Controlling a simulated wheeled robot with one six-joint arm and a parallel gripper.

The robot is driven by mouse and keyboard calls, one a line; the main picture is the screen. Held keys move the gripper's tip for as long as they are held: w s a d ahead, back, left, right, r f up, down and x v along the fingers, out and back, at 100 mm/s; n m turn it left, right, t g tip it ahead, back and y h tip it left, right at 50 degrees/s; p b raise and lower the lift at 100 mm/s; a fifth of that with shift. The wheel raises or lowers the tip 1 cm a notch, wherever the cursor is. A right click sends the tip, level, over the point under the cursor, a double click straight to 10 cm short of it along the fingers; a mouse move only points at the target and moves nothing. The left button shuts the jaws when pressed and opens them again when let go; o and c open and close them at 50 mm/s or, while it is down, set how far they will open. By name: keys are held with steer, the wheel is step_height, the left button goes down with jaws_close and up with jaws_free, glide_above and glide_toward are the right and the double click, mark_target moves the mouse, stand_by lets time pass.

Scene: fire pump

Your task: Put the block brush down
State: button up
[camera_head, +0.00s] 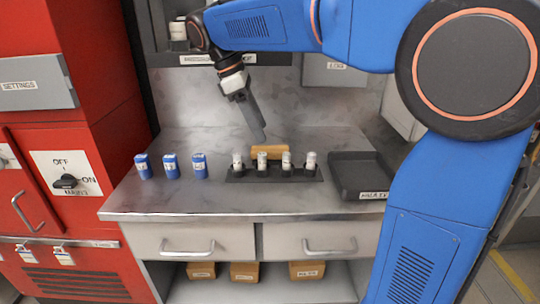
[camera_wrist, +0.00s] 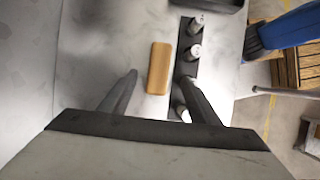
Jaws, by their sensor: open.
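The block brush, a plain tan-orange block (camera_head: 269,152), lies on the grey counter just behind the dark rack of white cylinders. It also shows in the wrist view (camera_wrist: 158,68), lying lengthwise beyond and between my two fingertips. My gripper (camera_head: 260,135) points down at the counter, close to the brush and slightly left of it in the head view. In the wrist view my gripper (camera_wrist: 160,76) has its fingers wide apart with nothing between them. The brush rests on the counter, clear of both fingers. Its underside is hidden.
The rack (camera_head: 272,175) holds several white cylinders directly in front of the brush. Three blue cans (camera_head: 171,167) stand to the left. A dark tray (camera_head: 358,172) lies to the right.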

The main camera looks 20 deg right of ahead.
mark_target(269, 148)
steer(key=shift+x, duration=4.1)
steer(key=shift+w+f, duration=0.1)
steer(key=shift+f, duration=0.15)
steer(key=shift+c, duration=0.7)
steer(key=c, duration=1.1)
steer(key=shift+c, duration=0.2)
steer(key=shift+r, duration=0.1)
